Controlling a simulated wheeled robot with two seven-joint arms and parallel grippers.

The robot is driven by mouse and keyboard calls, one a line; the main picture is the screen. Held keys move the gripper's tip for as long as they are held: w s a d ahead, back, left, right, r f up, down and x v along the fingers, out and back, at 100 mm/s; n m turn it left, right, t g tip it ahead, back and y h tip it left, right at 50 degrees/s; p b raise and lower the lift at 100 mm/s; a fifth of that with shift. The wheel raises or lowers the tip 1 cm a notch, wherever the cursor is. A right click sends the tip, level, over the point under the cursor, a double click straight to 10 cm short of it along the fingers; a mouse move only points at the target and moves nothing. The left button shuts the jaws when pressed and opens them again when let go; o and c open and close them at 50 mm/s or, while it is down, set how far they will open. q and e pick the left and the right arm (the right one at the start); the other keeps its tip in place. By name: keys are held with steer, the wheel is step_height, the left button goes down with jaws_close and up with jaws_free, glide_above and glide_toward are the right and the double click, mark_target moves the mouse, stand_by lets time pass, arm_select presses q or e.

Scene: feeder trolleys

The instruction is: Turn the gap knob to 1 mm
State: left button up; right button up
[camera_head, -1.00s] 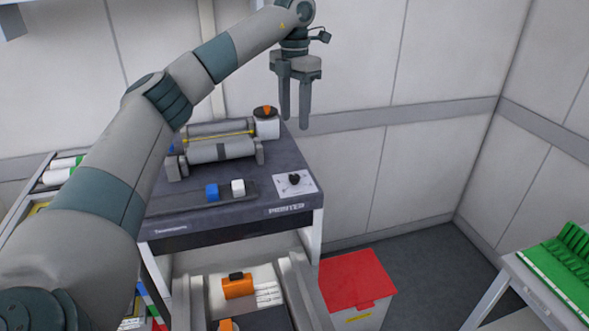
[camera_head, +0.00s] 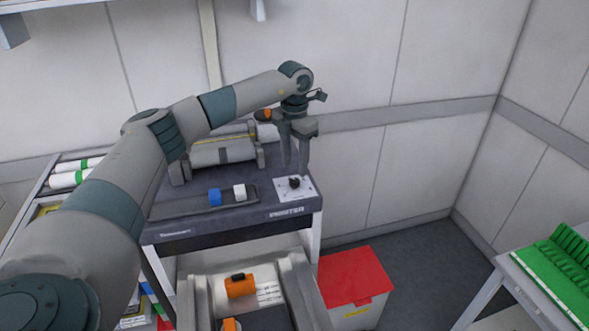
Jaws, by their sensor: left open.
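The gap knob (camera_head: 294,182) is a small black knob on a white plate (camera_head: 308,188) at the front right of the dark machine top (camera_head: 235,213). The marks on the plate are too small to read. My left gripper (camera_head: 295,171) points down just above the knob, its two fingers apart on either side of it in the picture. I cannot tell whether the fingertips touch the knob; they look slightly above it. The gripper is open and empty. My right gripper is not in view.
Rollers (camera_head: 223,151) stand behind on the machine, with an orange-topped knob (camera_head: 264,114) partly hidden by my arm. A red-lidded bin (camera_head: 352,277) stands below right.

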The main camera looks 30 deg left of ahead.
mark_target(295, 181)
arm_select(q)
steer(key=shift+f+p, duration=0.85)
steer(key=shift+f, duration=1.7)
steer(key=c, duration=1.1)
steer(key=shift+o, duration=0.2)
